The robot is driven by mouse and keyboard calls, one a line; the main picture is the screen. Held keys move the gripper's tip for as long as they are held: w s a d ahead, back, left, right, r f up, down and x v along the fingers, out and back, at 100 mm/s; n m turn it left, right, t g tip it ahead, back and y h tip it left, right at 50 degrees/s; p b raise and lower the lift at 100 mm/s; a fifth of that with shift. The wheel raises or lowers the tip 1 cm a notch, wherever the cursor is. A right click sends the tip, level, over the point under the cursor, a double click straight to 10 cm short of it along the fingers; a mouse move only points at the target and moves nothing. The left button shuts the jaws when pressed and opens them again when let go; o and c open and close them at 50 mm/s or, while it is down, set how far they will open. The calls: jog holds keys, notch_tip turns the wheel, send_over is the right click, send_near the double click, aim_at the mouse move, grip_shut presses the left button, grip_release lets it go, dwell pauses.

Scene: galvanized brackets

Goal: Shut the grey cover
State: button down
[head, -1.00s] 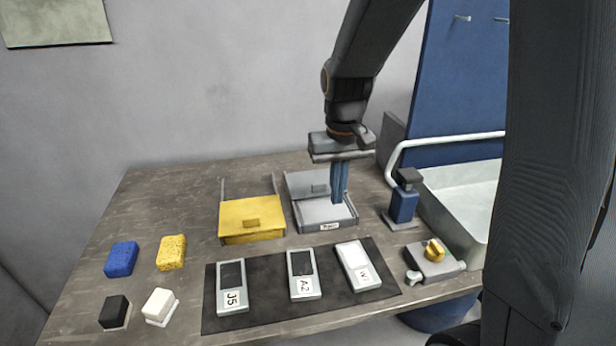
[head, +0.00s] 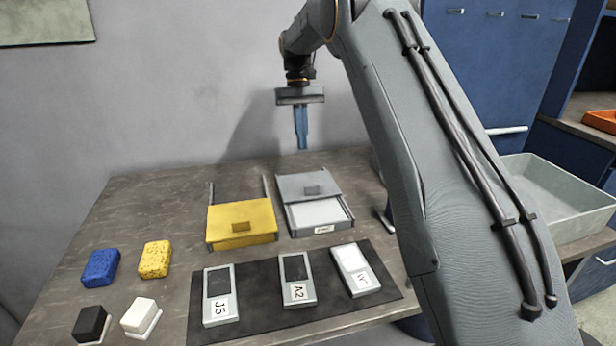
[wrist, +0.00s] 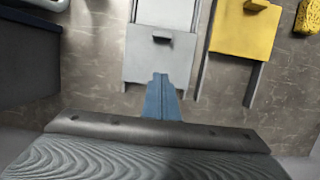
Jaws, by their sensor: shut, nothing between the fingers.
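The grey cover (head: 308,186) lies over the rear part of its box (head: 322,226), with a small raised handle on it. The front part of the box shows uncovered, pale inside, behind a labelled front edge. In the wrist view the grey cover (wrist: 158,62) lies just beyond my fingertips, with its handle toward the middle. My gripper (head: 302,146) is shut and empty, raised behind and above the cover, apart from it.
A similar box with a yellow cover (head: 240,217) stands close on the left, its rails bare behind. A dark mat (head: 262,312) with several labelled devices lies in front. Blue (head: 101,267) and yellow (head: 155,259) sponges lie left. My arm hides the table's right side.

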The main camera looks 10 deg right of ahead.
aim_at(305, 182)
jog(key=p+x, duration=0.1)
jog(key=x, duration=0.2)
jog(key=p+x, duration=0.1)
jog(key=x, duration=0.2)
jog(key=p+x, duration=0.1)
jog(key=x, duration=0.2)
jog(key=shift+s, duration=0.25)
jog(key=shift+s+r+p, duration=0.2)
jog(key=shift+s+p, duration=0.35)
jog(key=shift+s, duration=0.55)
jog(key=shift+s+f+p, duration=0.2)
jog(key=shift+s+p, duration=0.1)
jog(key=shift+s, duration=0.35)
jog(key=s+p, duration=0.3)
jog(key=s, duration=0.8)
jog(key=shift+r+p, duration=0.1)
jog(key=shift+p, duration=0.25)
jog(key=shift+s+a, duration=0.1)
jog(key=shift+a, duration=0.15)
jog(key=shift+s, duration=0.1)
